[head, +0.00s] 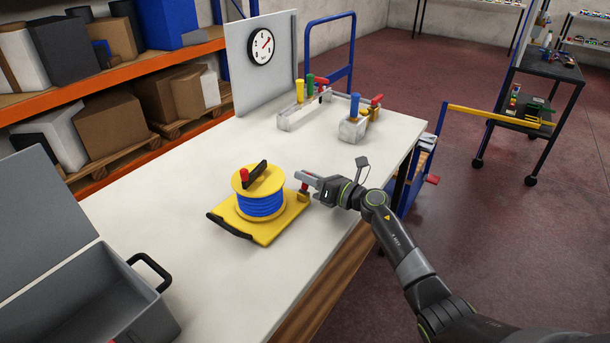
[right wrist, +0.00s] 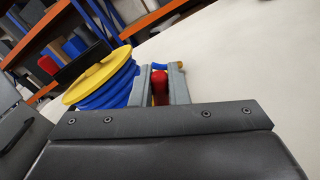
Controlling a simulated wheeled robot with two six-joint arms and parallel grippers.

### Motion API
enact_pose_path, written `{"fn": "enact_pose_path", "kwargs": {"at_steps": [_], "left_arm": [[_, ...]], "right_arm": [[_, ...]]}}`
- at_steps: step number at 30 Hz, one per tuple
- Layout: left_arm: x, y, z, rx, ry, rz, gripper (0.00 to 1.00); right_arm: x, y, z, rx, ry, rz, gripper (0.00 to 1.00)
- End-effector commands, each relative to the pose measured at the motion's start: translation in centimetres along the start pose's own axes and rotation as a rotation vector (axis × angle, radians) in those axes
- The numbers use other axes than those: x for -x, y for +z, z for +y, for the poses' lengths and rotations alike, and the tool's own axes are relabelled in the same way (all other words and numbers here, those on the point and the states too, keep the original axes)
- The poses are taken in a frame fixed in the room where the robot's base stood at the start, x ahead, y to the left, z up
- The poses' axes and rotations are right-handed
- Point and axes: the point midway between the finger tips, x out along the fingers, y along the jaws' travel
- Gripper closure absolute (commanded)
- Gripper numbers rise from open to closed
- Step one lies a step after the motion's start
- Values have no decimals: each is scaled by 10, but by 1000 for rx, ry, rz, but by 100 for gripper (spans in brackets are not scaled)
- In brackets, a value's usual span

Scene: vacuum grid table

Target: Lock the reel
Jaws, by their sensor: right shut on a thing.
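The reel (head: 261,204) is a yellow drum wound with blue hose, with a black bar and a red knob (head: 242,175) on top. It stands on a yellow base plate (head: 262,233) with a black handle at its near left edge. My right gripper (head: 305,182) is at the plate's right corner, beside the reel. The reel's yellow rim and blue hose (right wrist: 108,90) show left of the fingers. My left gripper is not in view.
A grey open case (head: 100,290) stands at the near left of the white table (head: 200,300). Two grey valve blocks (head: 304,110) (head: 358,124) stand at the back, near a panel with a gauge (head: 260,47). The table left of the reel is clear.

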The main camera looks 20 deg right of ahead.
Motion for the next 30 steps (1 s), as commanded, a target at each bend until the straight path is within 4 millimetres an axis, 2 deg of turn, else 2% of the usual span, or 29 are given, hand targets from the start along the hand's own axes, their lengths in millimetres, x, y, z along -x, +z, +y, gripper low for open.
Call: {"fn": "enact_pose_path", "kwargs": {"at_steps": [9, 15, 30], "left_arm": [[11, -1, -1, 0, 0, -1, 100], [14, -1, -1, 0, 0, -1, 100], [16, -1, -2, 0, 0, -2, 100]], "right_arm": [[0, 0, -11, -260, -1, 0, 100], [0, -2, -16, -370, -1, 0, 100], [0, -4, -19, -458, 0, 0, 100]]}}
